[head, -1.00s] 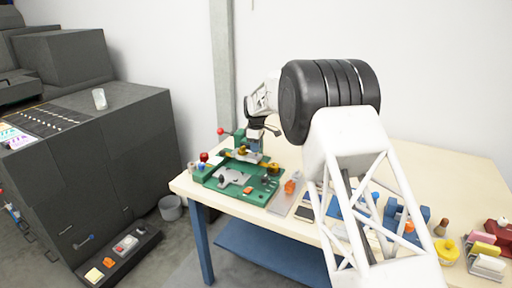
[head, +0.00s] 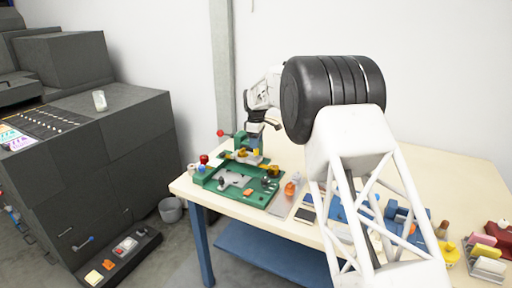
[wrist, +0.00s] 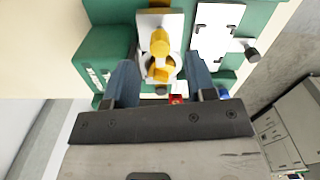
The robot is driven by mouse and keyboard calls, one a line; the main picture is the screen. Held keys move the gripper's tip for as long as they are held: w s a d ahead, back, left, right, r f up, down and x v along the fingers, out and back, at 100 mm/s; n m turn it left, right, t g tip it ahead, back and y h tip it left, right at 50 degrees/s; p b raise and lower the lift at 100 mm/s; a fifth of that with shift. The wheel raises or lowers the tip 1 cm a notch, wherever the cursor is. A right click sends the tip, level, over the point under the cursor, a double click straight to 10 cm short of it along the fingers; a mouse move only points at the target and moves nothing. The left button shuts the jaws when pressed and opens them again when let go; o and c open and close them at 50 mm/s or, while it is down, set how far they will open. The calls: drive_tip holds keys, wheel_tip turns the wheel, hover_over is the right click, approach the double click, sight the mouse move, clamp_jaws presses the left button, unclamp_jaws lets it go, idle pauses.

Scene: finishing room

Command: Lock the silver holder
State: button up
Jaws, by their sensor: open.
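A silver holder plate (wrist: 154,22) with a gold knob and gold lever (wrist: 159,47) sits on a green fixture (wrist: 104,48) in the wrist view. I cannot tell whether its lever is locked. My gripper (wrist: 161,72) is open, its two blue fingers on either side of the gold lever with visible space between. In the head view, my gripper (head: 255,136) is over the back of the green fixture (head: 227,192), and its fingertips are too small to tell contact.
A second pale plate (wrist: 213,36) with dark knobs lies to the right in the wrist view. A red-ball lever (head: 220,132) stands at the fixture's back left. Blue fixtures (head: 345,205) and an orange part (head: 290,188) are to the right on the table (head: 440,180).

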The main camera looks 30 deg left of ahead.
drive_tip(key=shift+r, duration=2.1)
drive_tip(key=shift+d+r, duration=0.35)
drive_tip(key=shift+d, duration=0.1)
drive_tip(key=s+d+r+m, duration=0.2)
drive_tip(key=d+r, duration=0.4)
drive_tip(key=d, duration=0.5)
drive_tip(key=s+d+r+m, duration=0.3)
drive_tip(key=d+r, duration=0.2)
drive_tip(key=d, duration=0.5)
drive_tip(key=s+d+r+m+t, duration=0.1)
drive_tip(key=s+d+r+m, duration=0.2)
drive_tip(key=s+d, duration=0.6)
drive_tip(key=s+d+r+m, duration=0.2)
drive_tip(key=s+d+r, duration=0.15)
drive_tip(key=d, duration=0.85)
drive_tip(key=s+d+f+m+t, duration=0.1)
drive_tip(key=s+d+m, duration=0.4)
drive_tip(key=s+d, duration=1.05)
drive_tip(key=s+d+f+m, duration=0.1)
drive_tip(key=s+d+f, duration=0.1)
drive_tip(key=s, duration=0.5)
drive_tip(key=s+d+f+m, duration=0.2)
drive_tip(key=s+d+f, duration=0.1)
drive_tip(key=s, duration=0.4)
drive_tip(key=s+d+f+m, duration=0.2)
drive_tip(key=s+f, duration=0.1)
drive_tip(key=s, duration=0.5)
drive_tip(key=shift+d+f+t, duration=0.2)
drive_tip(key=shift+f+t, duration=0.1)
drive_tip(key=shift+f, duration=0.05)
